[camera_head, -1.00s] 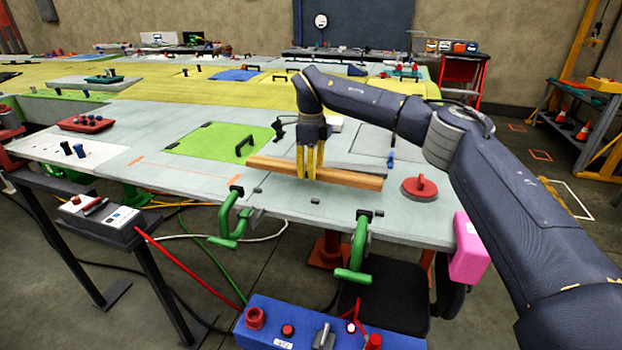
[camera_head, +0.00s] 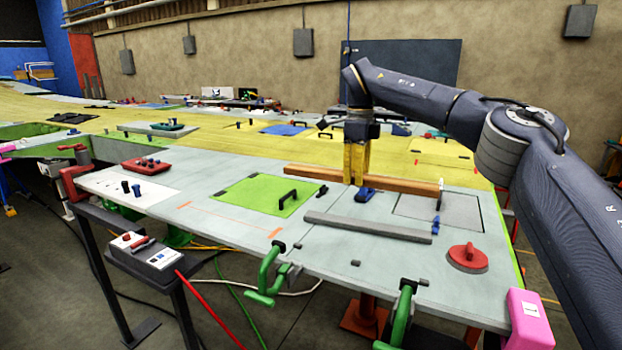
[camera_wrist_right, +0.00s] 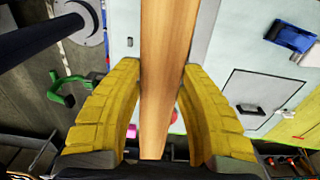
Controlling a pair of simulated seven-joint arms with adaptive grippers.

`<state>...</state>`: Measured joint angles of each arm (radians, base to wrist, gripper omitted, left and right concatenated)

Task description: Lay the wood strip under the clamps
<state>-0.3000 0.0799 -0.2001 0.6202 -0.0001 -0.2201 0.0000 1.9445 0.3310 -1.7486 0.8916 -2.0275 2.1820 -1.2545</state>
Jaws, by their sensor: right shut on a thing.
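The wood strip (camera_head: 408,185) is a long light-brown bar, held roughly level. My right gripper (camera_head: 356,180) is shut on it near its middle, with yellow fingers on either side. In the right wrist view the strip (camera_wrist_right: 166,60) runs between the fingers (camera_wrist_right: 160,110), and the table looks some way beyond, so the strip appears raised. Two green clamps, one (camera_head: 266,272) left and one (camera_head: 400,318) right, sit at the table's front edge, nearer the camera than the strip. A green clamp (camera_wrist_right: 68,88) also shows in the wrist view. My left gripper is not in view.
A grey bar (camera_head: 368,228) lies on the table in front of the strip. A red suction-cup handle (camera_head: 467,257) stands at right, above a pink block (camera_head: 527,318) on the corner. A green panel (camera_head: 262,195) with a black handle lies left. The front-left tabletop is fairly clear.

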